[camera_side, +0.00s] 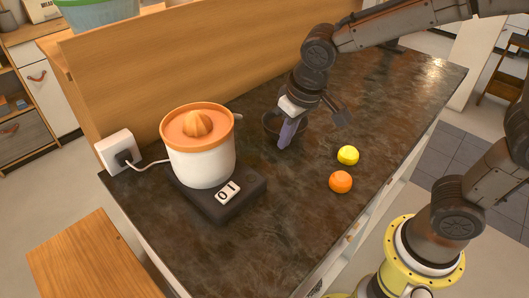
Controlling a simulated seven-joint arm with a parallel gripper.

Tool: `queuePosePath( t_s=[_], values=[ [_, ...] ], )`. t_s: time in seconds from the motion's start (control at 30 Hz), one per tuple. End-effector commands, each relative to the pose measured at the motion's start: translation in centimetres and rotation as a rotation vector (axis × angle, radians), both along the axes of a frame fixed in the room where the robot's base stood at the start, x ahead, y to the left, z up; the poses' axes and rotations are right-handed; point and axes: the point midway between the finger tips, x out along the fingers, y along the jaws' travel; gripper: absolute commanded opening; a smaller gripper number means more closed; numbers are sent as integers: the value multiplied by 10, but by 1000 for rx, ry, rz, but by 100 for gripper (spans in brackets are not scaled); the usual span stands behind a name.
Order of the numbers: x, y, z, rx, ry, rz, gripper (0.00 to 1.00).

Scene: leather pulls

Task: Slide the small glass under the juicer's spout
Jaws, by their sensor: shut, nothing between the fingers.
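The juicer (200,155) has a white body, an orange top and a ribbed cone, and stands on a dark base. A small spout-like piece (238,117) sticks out at its right, toward the back of the counter. My gripper (286,144) points down over the counter to the right of the juicer, with its fingers shut. A dark, rounded, see-through outline (267,125) shows right behind and around the fingers. It looks like the small glass, but it is partly hidden, and I cannot tell whether the fingers touch it.
A yellow fruit (348,155) and an orange fruit (340,182) lie to the right of my gripper. A white cord runs from the juicer to a wall socket (118,151). A wooden panel (190,60) bounds the back. The counter front (270,235) is clear.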

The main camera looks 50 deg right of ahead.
Motion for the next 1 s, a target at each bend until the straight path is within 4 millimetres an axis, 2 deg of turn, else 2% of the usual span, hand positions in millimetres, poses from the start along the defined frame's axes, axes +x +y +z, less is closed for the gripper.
queuePosePath(
  t_s=[0.13, 0.27, 0.73, 0.8, 1.0],
  values=[
    [-6, 2, 3, 2, -15, 16, 0],
    [-3, 3, -10, 2, -12, 17, 0],
    [22, 2, -95, 1, -10, 16, 0],
    [37, 2, -91, 3, -16, 16, 0],
    [57, 1, -91, 3, -15, 16, 0]
  ],
)
